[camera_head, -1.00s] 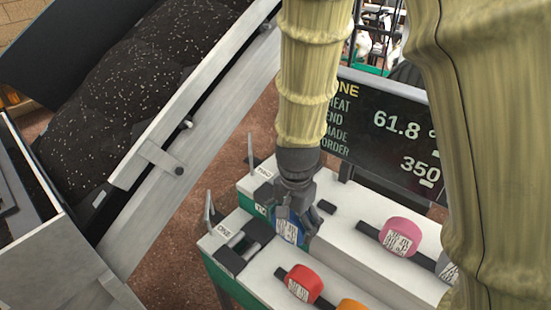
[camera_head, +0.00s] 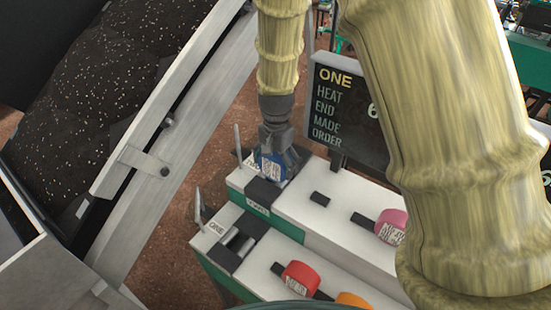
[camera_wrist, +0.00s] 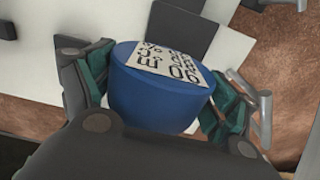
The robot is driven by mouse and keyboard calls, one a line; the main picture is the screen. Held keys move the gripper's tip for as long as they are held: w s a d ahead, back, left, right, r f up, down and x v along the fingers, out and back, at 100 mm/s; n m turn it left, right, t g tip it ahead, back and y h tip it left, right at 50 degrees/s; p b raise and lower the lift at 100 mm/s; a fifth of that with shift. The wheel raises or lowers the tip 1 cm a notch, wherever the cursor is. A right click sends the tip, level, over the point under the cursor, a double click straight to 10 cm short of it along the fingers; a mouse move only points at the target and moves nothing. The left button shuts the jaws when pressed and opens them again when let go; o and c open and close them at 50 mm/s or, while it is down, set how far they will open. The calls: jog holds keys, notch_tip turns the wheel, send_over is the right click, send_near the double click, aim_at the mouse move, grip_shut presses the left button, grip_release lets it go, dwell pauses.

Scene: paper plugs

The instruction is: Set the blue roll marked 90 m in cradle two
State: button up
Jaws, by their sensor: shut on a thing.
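The blue roll (camera_head: 271,167) has a white label, upside down in the wrist view (camera_wrist: 150,98), where 90 and an m can be read. My gripper (camera_head: 277,148) is shut on it, with a finger (camera_wrist: 90,80) on each side. The roll is in front of the upper part of cradle two (camera_head: 263,190), a dark block on the white bench with a TWO label on its front. I cannot tell whether the roll touches the cradle.
Cradle one (camera_head: 238,242), marked ONE, is empty on the nearer bench. A red roll (camera_head: 300,277) and an orange roll (camera_head: 354,300) lie to its right. A pink roll (camera_head: 391,226) is farther back. A dark sign (camera_head: 340,105) stands behind the bench.

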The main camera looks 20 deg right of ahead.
aim_at(276, 163)
jog(key=shift+w+d+f+p, duration=0.3)
jog(key=shift+w+f+p, duration=0.3)
jog(key=shift+w+f, duration=0.35)
jog(key=shift+w+d+f+p, duration=0.25)
jog(key=shift+w+f+p, duration=0.3)
jog(key=shift+w+f, duration=0.4)
jog(key=shift+s+f, duration=0.1)
jog(key=shift+f, duration=0.05)
jog(key=o, duration=0.9)
notch_tip(276, 163, up, 12)
jog(key=b, duration=0.3)
